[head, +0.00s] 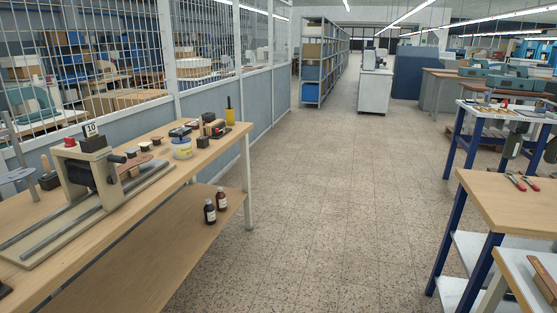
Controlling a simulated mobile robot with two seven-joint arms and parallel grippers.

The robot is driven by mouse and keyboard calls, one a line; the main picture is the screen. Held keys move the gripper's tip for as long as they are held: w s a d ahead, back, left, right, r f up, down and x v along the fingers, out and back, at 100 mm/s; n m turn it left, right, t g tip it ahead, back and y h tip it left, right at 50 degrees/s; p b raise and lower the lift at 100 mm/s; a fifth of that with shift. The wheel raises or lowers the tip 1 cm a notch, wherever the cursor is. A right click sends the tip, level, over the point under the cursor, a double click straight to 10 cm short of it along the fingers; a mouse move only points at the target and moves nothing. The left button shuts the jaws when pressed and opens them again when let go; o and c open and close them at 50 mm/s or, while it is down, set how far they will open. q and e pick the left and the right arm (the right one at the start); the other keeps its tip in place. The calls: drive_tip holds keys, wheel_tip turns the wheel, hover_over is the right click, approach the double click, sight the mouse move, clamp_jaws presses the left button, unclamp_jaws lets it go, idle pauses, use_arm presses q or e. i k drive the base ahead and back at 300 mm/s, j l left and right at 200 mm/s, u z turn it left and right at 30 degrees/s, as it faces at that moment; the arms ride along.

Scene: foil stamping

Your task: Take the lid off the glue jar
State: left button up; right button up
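A small jar (182,150) with a pale yellow and blue band stands on the left wooden workbench (150,190), near its front edge. It looks like the glue jar. Its top is small and partly merges with a dark item (180,132) at the same spot, so I cannot tell whether a lid sits on it. Neither of my grippers is in the head view.
A stamping press (92,165) on rails fills the bench's near end. Small blocks and a yellow cup (230,117) stand near the jar. Two dark bottles (210,211) (222,200) stand on the lower shelf. The speckled floor (310,200) is clear between the benches.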

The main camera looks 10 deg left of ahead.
sight(180, 139)
drive_tip(key=i+l+u, duration=0.1)
drive_tip(key=i+u, duration=0.25)
drive_tip(key=i, duration=1.25)
